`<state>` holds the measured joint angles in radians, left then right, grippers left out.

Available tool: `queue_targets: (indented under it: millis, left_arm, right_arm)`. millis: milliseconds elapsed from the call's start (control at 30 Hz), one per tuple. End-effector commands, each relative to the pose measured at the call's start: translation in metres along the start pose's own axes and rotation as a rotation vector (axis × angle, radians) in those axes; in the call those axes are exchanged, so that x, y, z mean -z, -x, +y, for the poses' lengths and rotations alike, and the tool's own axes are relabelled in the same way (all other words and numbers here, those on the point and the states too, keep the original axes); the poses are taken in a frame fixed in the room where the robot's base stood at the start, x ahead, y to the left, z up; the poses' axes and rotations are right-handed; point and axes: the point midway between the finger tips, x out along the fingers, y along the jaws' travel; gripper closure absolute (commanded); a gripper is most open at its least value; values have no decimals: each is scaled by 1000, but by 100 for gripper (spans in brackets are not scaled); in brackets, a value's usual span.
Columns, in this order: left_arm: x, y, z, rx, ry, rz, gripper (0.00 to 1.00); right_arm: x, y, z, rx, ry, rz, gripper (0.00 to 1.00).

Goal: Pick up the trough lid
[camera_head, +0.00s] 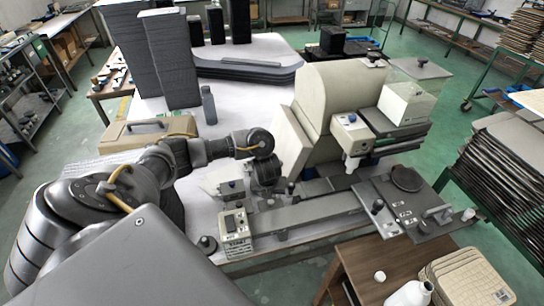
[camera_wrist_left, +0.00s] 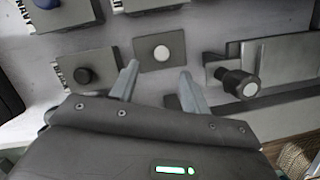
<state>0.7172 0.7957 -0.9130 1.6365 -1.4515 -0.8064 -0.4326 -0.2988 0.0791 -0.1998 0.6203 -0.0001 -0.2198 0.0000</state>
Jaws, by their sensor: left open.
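I cannot tell for sure which part is the trough lid. A flat grey lid with a small dark knob (camera_head: 420,68) lies over a clear box (camera_head: 405,105) on the beige machine. A dark round piece (camera_head: 407,178) lies on the grey plate at the right. My left gripper (camera_head: 268,188) points down over the machine's front left, short of both. In the left wrist view, its open, empty fingers (camera_wrist_left: 158,88) straddle the near side of a grey block with a white button (camera_wrist_left: 162,53). My right gripper is not in view.
A beige machine body (camera_head: 338,95) stands right of my left gripper. A small labelled control box (camera_head: 236,222) is near the table's front edge. A black handle with a pale end (camera_wrist_left: 238,83) sticks up beside the fingers. A grey bottle (camera_head: 209,105) stands behind my left arm.

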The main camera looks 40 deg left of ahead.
Motion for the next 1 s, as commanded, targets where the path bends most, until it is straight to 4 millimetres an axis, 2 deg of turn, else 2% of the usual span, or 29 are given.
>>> queue_targets:
  millis: [33,100,367,600,700,1000]
  left_arm:
    - [2,-12,0,0,1,1,53]
    - [1,-16,0,0,1,0,53]
    - [0,-22,-1,0,0,1,53]
    - [2,-57,-2,-2,2,1,53]
    - [2,-66,-2,-1,0,0,53]
    - [1,-69,-2,0,-2,-1,54]
  right_arm:
    - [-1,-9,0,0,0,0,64]
    - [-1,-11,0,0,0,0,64]
    - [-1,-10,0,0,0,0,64]
    - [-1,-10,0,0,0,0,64]
    - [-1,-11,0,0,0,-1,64]
    - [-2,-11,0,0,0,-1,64]
